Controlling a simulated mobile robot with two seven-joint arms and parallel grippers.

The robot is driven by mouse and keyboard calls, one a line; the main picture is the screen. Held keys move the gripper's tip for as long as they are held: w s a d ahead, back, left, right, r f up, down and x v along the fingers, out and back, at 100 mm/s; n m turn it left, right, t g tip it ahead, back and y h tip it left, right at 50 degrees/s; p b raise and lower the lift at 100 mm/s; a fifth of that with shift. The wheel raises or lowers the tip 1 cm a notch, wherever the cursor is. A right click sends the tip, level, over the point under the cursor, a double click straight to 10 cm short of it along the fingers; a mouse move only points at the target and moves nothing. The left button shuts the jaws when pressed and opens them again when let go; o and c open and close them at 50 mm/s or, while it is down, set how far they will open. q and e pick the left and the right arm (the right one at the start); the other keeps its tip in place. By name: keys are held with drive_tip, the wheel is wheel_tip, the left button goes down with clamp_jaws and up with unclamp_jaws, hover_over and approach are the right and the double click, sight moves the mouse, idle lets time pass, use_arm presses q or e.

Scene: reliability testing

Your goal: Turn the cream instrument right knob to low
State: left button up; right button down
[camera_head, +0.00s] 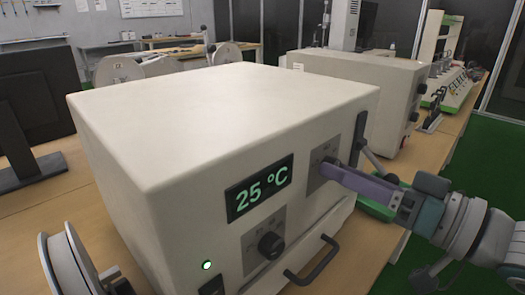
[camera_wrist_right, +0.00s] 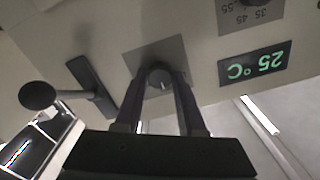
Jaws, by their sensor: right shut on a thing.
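The cream instrument (camera_head: 200,110) stands on the wooden table with its front toward me. Its display (camera_head: 258,187) reads 25 °C, and the display (camera_wrist_right: 254,67) shows upside down in the right wrist view. My right gripper (camera_head: 326,172) reaches the right knob's panel from the right and hides the knob in the head view. In the right wrist view the dark round right knob (camera_wrist_right: 159,77) sits between the two fingers, which are shut on it. A pale mark shows on the knob; its setting cannot be read. My left gripper is not in view.
The lower knob (camera_head: 270,245) sits below the display, beside a lit green lamp (camera_head: 207,265). A dark drawer-style handle (camera_head: 312,262) juts out near the bottom. A second cream box (camera_head: 355,90) stands behind right. A reel (camera_head: 72,262) is at front left, a black monitor (camera_head: 40,95) behind it.

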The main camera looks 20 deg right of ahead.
drive_tip(key=shift+r+n+p, duration=0.1)
drive_tip(key=shift+n+p, duration=0.7)
drive_tip(key=shift+n, duration=4.9)
drive_tip(key=c, duration=0.5)
unclamp_jaws()
drive_tip(key=v, duration=1)
